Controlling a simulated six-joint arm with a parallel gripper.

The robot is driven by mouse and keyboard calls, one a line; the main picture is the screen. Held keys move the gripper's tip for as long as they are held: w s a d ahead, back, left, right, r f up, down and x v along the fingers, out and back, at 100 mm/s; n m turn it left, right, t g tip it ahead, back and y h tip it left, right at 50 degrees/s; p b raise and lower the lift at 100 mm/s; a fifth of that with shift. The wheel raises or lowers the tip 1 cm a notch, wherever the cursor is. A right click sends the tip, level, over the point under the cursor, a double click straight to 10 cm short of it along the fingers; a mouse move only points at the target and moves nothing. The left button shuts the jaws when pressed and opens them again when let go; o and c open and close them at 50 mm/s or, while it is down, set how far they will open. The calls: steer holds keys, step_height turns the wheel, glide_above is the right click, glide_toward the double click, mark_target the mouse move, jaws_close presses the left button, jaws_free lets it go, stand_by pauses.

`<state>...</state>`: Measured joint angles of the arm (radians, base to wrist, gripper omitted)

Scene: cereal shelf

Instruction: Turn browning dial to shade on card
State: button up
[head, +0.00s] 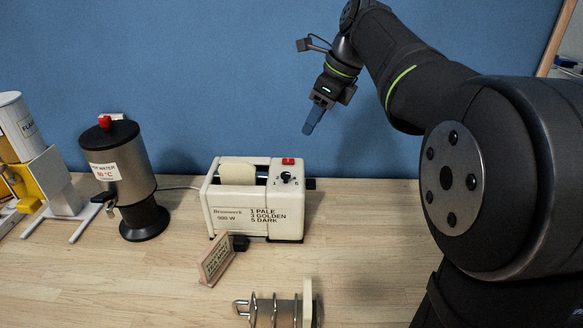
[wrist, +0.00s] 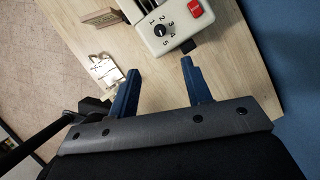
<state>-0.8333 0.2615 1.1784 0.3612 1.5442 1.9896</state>
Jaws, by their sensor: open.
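A white toaster (head: 255,200) stands on the table with a slice of bread in its slot. Its front label lists 1 pale, 3 golden, 5 dark. The black browning dial (head: 286,177) is on its top right, beside a red button (head: 288,161); the dial (wrist: 159,30) with its numbers also shows in the wrist view. A small card on a stand (head: 215,260) is in front of the toaster; its text is too small to read. My gripper (head: 307,131) is above and behind the toaster's right end, apart from it. In the wrist view my gripper (wrist: 157,85) is open and empty.
A hot water urn (head: 122,178) and a flake dispenser (head: 35,160) stand at the left. A wire toast rack (head: 275,312) is at the front edge. A blue wall is close behind. The table right of the toaster is clear.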

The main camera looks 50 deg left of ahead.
mark_target(286, 174)
steer(key=x, duration=1.5)
steer(key=shift+f, duration=0.4)
jaws_close()
